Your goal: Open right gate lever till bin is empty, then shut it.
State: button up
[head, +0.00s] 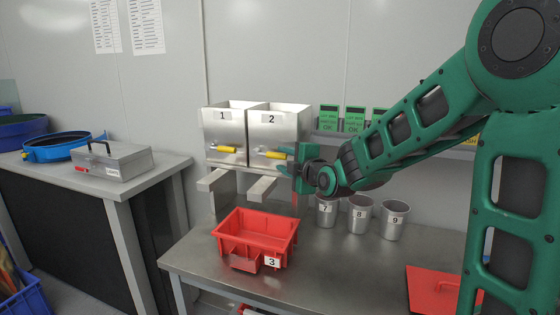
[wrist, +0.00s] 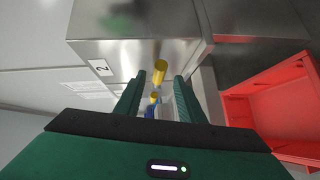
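Two metal bins stand side by side, labelled 1 (head: 223,132) and 2 (head: 262,120). The right gate lever, with a yellow grip (head: 270,154), is on the front of bin 2 and lies roughly level. My green gripper (head: 290,162) is right at this lever, from the right. In the wrist view my fingers (wrist: 160,80) are apart, and the yellow lever (wrist: 160,66) shows between and just beyond their tips; I cannot tell whether either finger touches it. The bins' contents are not visible.
The left lever (head: 226,149) is on bin 1. Chutes (head: 262,188) stick out below the bins. A red crate labelled 3 (head: 283,250) stands in front on the metal table (head: 330,270). Metal cups 7 (head: 326,213), 8 (head: 359,218) and 9 (head: 394,222) stand right of it.

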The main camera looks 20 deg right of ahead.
aim_at(279, 157)
jog(key=shift+x, duration=1.55)
